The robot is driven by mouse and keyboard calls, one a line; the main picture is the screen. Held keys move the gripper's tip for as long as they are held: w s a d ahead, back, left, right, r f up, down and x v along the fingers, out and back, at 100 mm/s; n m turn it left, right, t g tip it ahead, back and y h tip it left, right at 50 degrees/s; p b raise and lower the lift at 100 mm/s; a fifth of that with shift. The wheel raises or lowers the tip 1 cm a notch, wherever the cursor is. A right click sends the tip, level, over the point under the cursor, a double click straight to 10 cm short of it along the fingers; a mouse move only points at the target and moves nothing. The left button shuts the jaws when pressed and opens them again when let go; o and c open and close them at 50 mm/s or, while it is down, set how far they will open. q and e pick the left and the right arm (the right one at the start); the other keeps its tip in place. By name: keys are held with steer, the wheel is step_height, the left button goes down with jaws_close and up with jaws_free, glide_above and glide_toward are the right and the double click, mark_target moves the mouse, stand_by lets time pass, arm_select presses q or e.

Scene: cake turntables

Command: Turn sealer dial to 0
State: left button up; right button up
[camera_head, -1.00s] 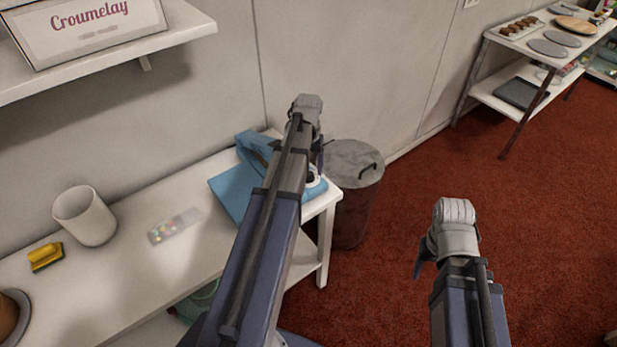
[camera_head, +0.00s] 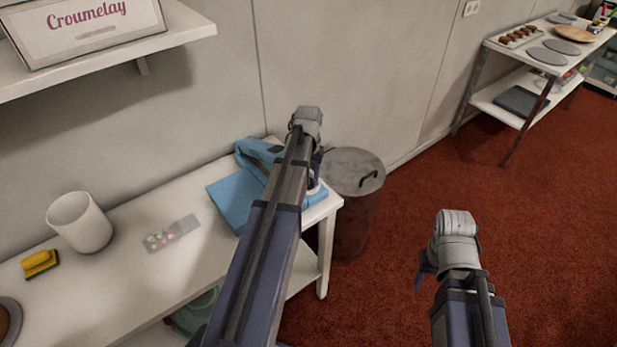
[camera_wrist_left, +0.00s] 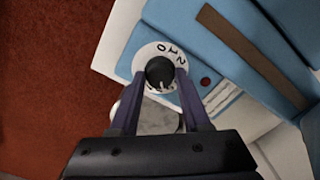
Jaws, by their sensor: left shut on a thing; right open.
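The blue sealer (camera_head: 228,196) sits at the right end of the white table, partly hidden behind my left arm in the head view. In the left wrist view the sealer (camera_wrist_left: 205,45) shows its blue body, a brown strip and a small red button. Its dial is a black knob (camera_wrist_left: 160,71) on a white numbered disc (camera_wrist_left: 146,58), with 0, 1 and 2 readable at the upper right. My left gripper (camera_wrist_left: 160,78) is shut on the knob, one finger on each side. The setting pointer cannot be made out. My right gripper (camera_head: 421,278) is open and empty over the red floor.
A metal bin (camera_head: 352,205) stands beside the table's right end. A white cup (camera_head: 80,222), a yellow sponge (camera_head: 40,263) and a small card with coloured dots (camera_head: 171,234) are on the table (camera_head: 120,285).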

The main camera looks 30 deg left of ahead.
arm_select(q)
jaws_close()
